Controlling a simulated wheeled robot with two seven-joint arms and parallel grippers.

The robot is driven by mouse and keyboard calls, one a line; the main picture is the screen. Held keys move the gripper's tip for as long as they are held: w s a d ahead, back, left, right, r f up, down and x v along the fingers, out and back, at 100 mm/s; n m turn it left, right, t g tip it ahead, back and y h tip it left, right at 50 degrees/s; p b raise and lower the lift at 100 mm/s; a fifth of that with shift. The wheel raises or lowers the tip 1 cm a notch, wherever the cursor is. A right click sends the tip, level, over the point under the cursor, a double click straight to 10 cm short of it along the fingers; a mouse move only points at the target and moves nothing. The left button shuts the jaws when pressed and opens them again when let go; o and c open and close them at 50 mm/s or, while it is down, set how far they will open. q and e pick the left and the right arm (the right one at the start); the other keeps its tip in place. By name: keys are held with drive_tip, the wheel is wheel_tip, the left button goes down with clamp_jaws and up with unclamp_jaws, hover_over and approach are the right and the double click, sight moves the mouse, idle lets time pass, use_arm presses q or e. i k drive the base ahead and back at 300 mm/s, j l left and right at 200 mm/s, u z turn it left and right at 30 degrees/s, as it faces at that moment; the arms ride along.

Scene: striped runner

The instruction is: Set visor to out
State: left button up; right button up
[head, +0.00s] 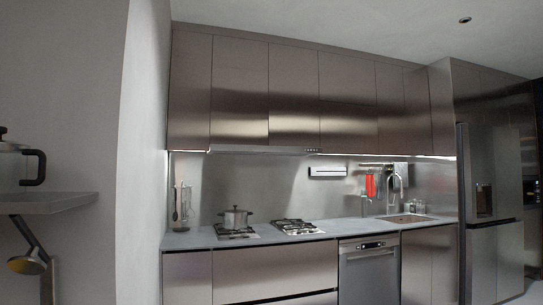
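A slim range hood visor (262,151) shows as a thin metal strip along the underside of the wall cabinets, above the hob. A row of small dark marks is at its right end. It looks close to the cabinet fronts; from this distance I cannot tell how far it is pulled out. Neither of my grippers is in view.
The grey counter (190,240) runs below, with a steel pot (235,218) on the left hob and a second hob (293,226) beside it. A dishwasher (369,275) and fridge (492,215) stand right. A wall shelf (45,203) juts in at left.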

sight(215, 148)
drive_tip(key=i+l, duration=0.4)
drive_tip(key=i, duration=0.2)
drive_tip(key=i+l, duration=0.35)
drive_tip(key=i, duration=0.2)
drive_tip(key=i+j, duration=0.2)
drive_tip(key=i, duration=0.35)
drive_tip(key=i+j, duration=0.25)
drive_tip(key=i, duration=0.25)
drive_tip(key=i+j, duration=0.2)
drive_tip(key=i, duration=0.35)
drive_tip(key=u, duration=0.05)
